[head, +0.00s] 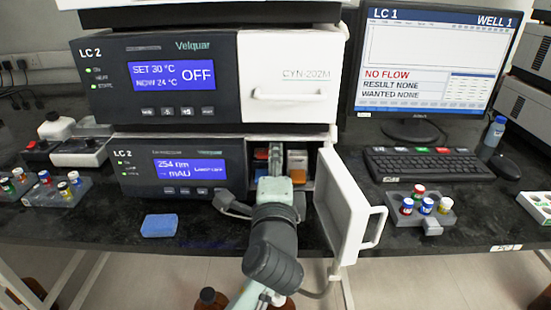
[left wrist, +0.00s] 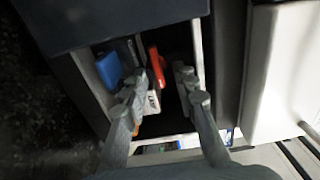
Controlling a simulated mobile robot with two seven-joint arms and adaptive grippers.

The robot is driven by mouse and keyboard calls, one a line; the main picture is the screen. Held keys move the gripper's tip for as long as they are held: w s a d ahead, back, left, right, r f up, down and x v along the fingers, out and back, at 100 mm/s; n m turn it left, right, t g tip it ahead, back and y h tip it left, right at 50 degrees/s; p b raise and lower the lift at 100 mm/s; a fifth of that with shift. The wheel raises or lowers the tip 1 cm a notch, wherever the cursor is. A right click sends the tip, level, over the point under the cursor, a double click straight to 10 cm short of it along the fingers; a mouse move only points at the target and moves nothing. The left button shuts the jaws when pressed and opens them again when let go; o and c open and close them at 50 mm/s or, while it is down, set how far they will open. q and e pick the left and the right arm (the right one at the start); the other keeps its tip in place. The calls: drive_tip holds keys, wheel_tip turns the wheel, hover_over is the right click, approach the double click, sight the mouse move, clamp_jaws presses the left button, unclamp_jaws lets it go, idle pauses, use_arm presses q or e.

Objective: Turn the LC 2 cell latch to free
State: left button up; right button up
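The lower LC 2 unit (head: 180,168) has its white door (head: 345,205) swung open to the right. My left gripper (head: 275,153) reaches into its open compartment, partly hiding the inside. In the left wrist view the fingers (left wrist: 162,88) are apart, with nothing visibly gripped. A red-orange piece (left wrist: 157,65), perhaps the cell latch, lies ahead between the fingers, beside a white labelled part (left wrist: 153,102). A blue piece (left wrist: 108,70) lies to its left. I cannot tell the latch's position or whether a finger touches it. My right gripper is not in view.
The upper LC 2 unit (head: 180,75) sits directly above the compartment. The open door's handle (head: 375,228) juts out right of my arm. A blue sponge-like block (head: 159,225) lies on the bench to the left; a vial rack (head: 432,220) stands to the right.

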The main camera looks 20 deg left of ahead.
use_arm(q)
drive_tip(key=v, duration=1.1)
drive_tip(key=shift+s, duration=0.4)
drive_tip(key=shift+d, duration=0.1)
